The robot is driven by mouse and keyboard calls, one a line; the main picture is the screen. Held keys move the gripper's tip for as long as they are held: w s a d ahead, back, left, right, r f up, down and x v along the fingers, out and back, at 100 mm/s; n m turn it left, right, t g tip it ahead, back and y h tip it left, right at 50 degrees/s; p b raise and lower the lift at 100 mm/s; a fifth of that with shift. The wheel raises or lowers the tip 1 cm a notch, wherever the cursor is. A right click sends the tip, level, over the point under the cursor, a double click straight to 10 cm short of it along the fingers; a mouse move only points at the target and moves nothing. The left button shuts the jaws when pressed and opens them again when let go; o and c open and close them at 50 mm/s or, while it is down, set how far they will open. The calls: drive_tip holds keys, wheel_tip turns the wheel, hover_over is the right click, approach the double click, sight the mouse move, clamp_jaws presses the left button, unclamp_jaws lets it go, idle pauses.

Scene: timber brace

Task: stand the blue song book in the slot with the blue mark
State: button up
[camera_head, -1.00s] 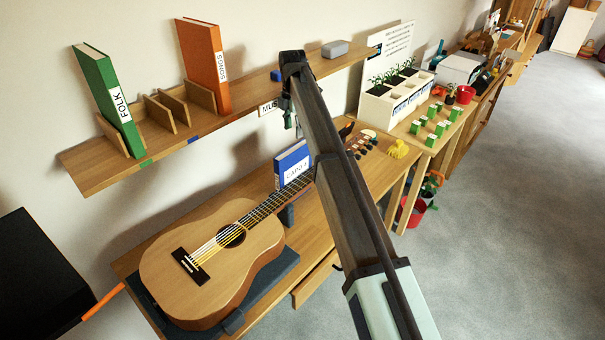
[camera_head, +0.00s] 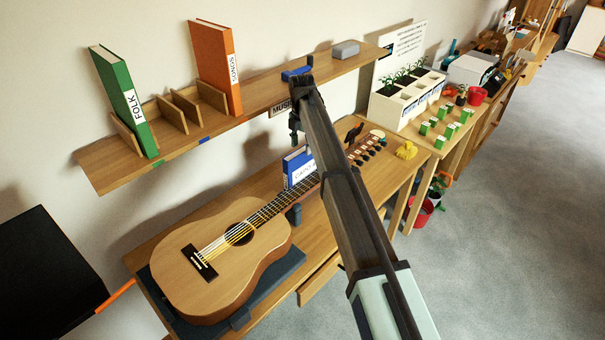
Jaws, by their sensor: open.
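The blue song book (camera_head: 292,168), with a white label, stands upright on the bench behind the guitar's neck. My arm hides part of its right side. The blue mark (camera_head: 204,141) is on the front edge of the wall shelf (camera_head: 108,165). Behind it, wooden dividers (camera_head: 186,108) form empty slots between a green book (camera_head: 122,100) and an orange book (camera_head: 216,68). My gripper (camera_head: 294,134) hangs above the blue book, small and dark beneath my arm's far end. It is open with nothing seen in it; its fingertips are hard to make out.
A guitar (camera_head: 220,258) lies on a dark mat on the bench, its neck passing in front of the blue book. A blue object (camera_head: 296,73) and a grey box (camera_head: 346,49) sit on the shelf's right part. A planter (camera_head: 395,112) stands farther right.

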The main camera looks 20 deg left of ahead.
sight(302, 156)
drive_tip(key=shift+s+d+f+p, duration=0.15)
drive_tip(key=shift+f+p, duration=1)
drive_tip(key=shift+f, duration=1.3)
clamp_jaws()
